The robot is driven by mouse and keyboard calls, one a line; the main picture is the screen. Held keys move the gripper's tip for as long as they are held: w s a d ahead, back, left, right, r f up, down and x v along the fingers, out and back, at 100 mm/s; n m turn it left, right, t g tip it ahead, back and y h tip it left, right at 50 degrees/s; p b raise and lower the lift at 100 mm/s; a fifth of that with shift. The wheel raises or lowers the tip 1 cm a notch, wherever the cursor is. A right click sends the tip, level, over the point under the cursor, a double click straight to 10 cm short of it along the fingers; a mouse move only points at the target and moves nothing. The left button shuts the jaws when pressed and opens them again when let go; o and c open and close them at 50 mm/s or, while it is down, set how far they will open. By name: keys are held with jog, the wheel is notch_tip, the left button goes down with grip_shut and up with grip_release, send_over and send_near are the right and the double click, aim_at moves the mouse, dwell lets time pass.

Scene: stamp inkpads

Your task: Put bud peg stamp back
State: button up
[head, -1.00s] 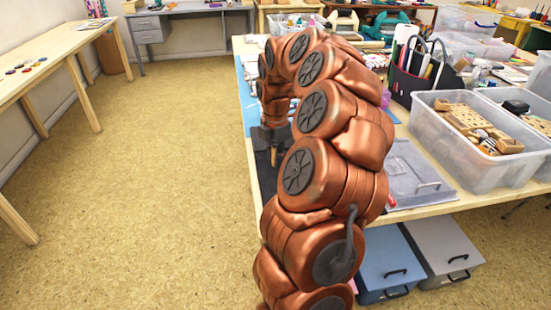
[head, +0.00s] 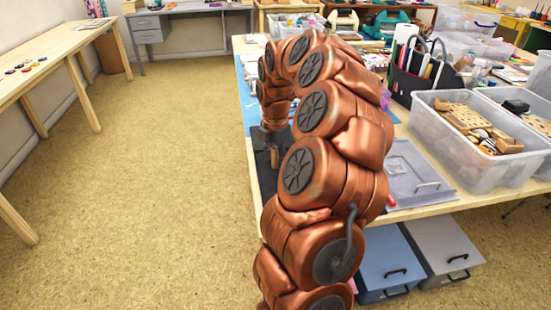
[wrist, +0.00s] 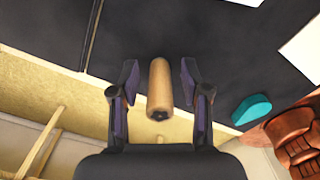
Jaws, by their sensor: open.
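The fingers are open, with a gap on each side of the peg. In the head view the peg (head: 274,158) shows small below my gripper (head: 273,140), at the left edge of the worktable. The dark mat (wrist: 210,40) lies behind the peg in the wrist view. My arm hides much of the table around the peg in the head view.
A teal oval object (wrist: 251,109) lies right of my gripper in the wrist view. A clear bin of wooden pieces (head: 450,150) and a grey lidded case (head: 412,178) stand right of my arm. The floor left of the table is clear.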

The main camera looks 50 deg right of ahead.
aim_at(273, 149)
notch_tip(273, 149, up, 12)
jog(key=shift+f+p, duration=0.1)
jog(key=shift+p, duration=0.35)
jog(key=shift+r, duration=0.25)
jog(key=shift+a, duration=0.4)
jog(key=s+a+f+m+g, duration=0.1)
jog(key=s+a+m, duration=0.2)
jog(key=a, duration=0.8)
jog(key=s+a+f+m, duration=0.1)
jog(key=s+a+m, duration=0.2)
jog(key=a, duration=0.8)
jog(key=s+a+f+m+g, duration=0.1)
jog(key=s+a+f+m, duration=0.3)
jog(key=s, duration=0.5)
jog(key=s+a+f+m+g, duration=0.1)
jog(key=s+a+f+m, duration=0.3)
jog(key=s, duration=0.5)
jog(key=a+m, duration=0.1)
jog(key=m, duration=0.1)
jog(key=shift+s+a+m, duration=0.25)
jog(key=shift+a+m, duration=0.15)
